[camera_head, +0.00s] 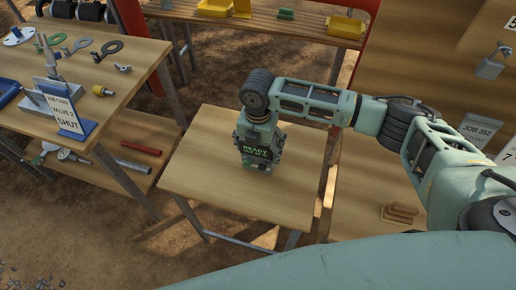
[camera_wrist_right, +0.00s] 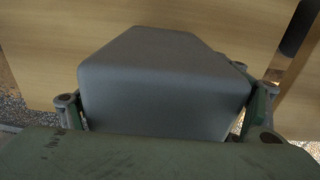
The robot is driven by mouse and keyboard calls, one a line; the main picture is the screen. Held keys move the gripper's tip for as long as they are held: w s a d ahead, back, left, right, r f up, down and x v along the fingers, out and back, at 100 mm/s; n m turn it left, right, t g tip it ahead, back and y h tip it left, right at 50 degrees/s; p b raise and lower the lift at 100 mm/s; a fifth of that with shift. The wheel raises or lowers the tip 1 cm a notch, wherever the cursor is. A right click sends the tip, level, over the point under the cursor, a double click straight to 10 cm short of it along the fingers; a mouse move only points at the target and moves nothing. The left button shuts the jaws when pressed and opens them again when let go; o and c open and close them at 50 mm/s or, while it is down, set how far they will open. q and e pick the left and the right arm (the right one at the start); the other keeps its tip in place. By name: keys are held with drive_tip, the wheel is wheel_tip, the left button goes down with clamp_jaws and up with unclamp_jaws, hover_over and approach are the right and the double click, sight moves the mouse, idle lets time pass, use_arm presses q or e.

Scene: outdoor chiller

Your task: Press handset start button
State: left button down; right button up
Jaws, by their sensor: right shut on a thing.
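The handset (camera_head: 258,156), a dark box with a lit screen reading READY, stands on the small wooden table (camera_head: 200,178). My right gripper (camera_head: 259,128) comes down on it from above and is shut on its upper part. In the right wrist view the handset's smooth grey body (camera_wrist_right: 160,85) sits between the two fingers of my right gripper (camera_wrist_right: 165,112). I cannot make out a start button in either view. My left gripper is not in view.
A bench (camera_head: 130,62) at the left holds wrenches, a job card (camera_head: 65,113) reading VALVE 2 SHUT, and a lower shelf with a gauge and red pipe. A shelf with yellow bins (camera_head: 343,27) is behind. A padlock (camera_head: 490,67) hangs on the right panel. The small table is clear around the handset.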

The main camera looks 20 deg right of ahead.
drive_tip(key=shift+s+f, duration=0.2)
drive_tip(key=c, duration=0.9)
